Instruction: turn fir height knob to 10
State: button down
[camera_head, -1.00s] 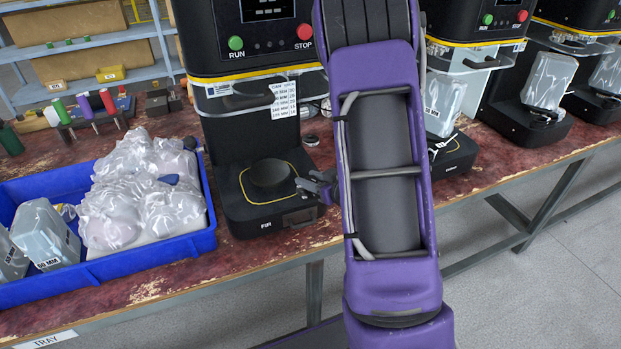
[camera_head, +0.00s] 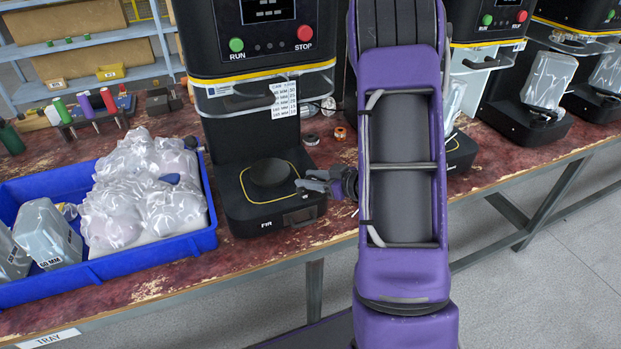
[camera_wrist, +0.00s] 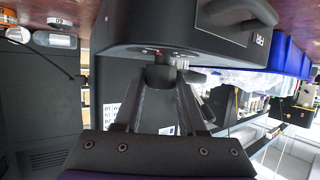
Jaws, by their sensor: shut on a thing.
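The FIR machine has a black base (camera_head: 262,212) with a round dark pad (camera_head: 270,174) on top, on the bench left of my arm. My gripper (camera_head: 312,182) is at the right side of this base. In the wrist view my gripper (camera_wrist: 165,78) has its fingers converging on a dark knob (camera_wrist: 160,75) at the side of the base (camera_wrist: 170,30), and it is shut on it. A small red mark shows on the base just above the fingertips. The fingers hide much of the knob, and I cannot read its setting.
A blue tray (camera_head: 130,262) with bagged items stands left of the machine. A label with a size table (camera_head: 284,99) hangs on the machine front. My arm covers part of the neighbouring machine. More machines stand to the right along the bench (camera_head: 330,235).

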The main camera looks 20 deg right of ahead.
jog(key=shift+c, duration=2.4)
grip_release()
jog(key=shift+w, duration=0.1)
jog(key=p+v, duration=0.2)
jog(key=v, duration=1.5)
jog(key=shift+s+p, duration=0.2)
jog(key=shift+p, duration=0.1)
jog(key=shift+d, duration=0.15)
